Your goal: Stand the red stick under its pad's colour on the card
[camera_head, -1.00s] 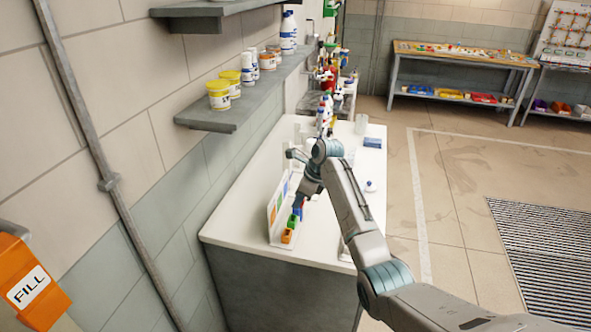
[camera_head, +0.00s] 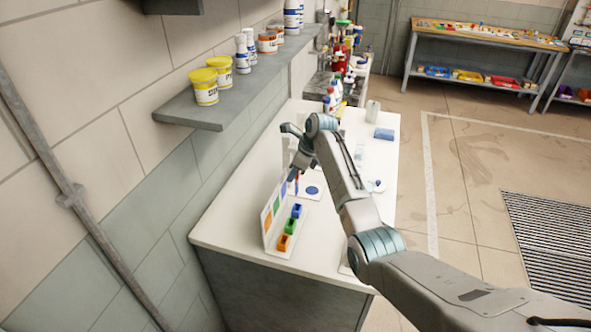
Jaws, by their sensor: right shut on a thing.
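My right gripper (camera_head: 294,174) is shut on the red stick (camera_head: 297,186), of which only a thin sliver shows below the fingers. It hangs close to the far end of the upright card (camera_head: 268,229). The card is white with orange, green and blue patches; its far end is partly hidden by the gripper. Along its foot stand a blue block (camera_head: 296,210), a green block (camera_head: 290,226) and an orange block (camera_head: 284,243). I cannot tell whether the stick touches anything. My left gripper is out of view.
A blue disc (camera_head: 312,190) lies on the white counter (camera_head: 225,222), right of my gripper. Bottles (camera_head: 334,98) and a blue block (camera_head: 384,134) stand farther back. A grey wall shelf (camera_head: 170,107) with tubs overhangs on the left. The counter's near left part is clear.

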